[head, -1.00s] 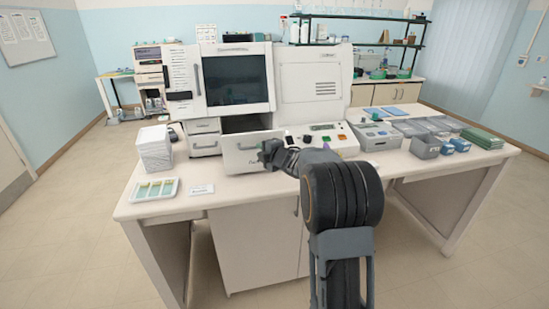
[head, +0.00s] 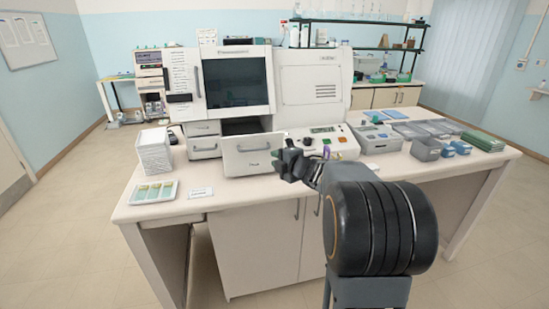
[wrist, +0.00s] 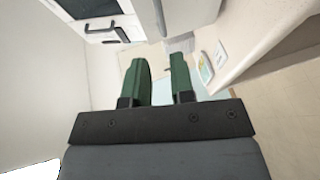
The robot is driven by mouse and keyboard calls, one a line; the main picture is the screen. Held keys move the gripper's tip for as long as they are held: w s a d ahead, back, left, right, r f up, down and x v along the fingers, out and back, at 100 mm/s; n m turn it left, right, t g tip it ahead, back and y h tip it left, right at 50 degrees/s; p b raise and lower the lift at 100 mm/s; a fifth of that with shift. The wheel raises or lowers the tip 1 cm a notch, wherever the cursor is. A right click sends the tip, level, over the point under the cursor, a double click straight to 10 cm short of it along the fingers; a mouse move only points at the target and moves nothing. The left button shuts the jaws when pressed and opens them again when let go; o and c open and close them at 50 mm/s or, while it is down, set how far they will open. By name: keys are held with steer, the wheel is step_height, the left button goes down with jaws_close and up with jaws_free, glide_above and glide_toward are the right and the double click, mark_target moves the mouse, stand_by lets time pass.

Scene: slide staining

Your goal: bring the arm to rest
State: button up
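My gripper (head: 283,160) is in front of the right end of the open drawer in the head view. In the wrist view its two green fingers (wrist: 160,68) stand apart with nothing between them. My dark arm rises from the bottom of the head view and hides part of the bench's front right. I cannot tell how far the gripper is from the drawer front.
The drawer (head: 250,158) of the white machine (head: 235,85) is pulled out. A slide tray (head: 153,198) and a white box stack (head: 155,152) are at the bench's left. Blue and grey boxes (head: 427,149) stand at the right. Floor in front is clear.

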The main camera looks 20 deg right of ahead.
steer(key=s+d+f+m+g+h, duration=0.65)
steer(key=s+f+m+h, duration=0.2)
steer(key=m, duration=0.55)
steer(key=s+a+m+g+y, duration=0.5)
steer(key=s+a, duration=1.3)
steer(key=a, duration=0.2)
steer(key=shift+s+a+f+y, duration=0.2)
steer(key=shift+a+f+y, duration=0.05)
steer(key=shift+f+y, duration=0.1)
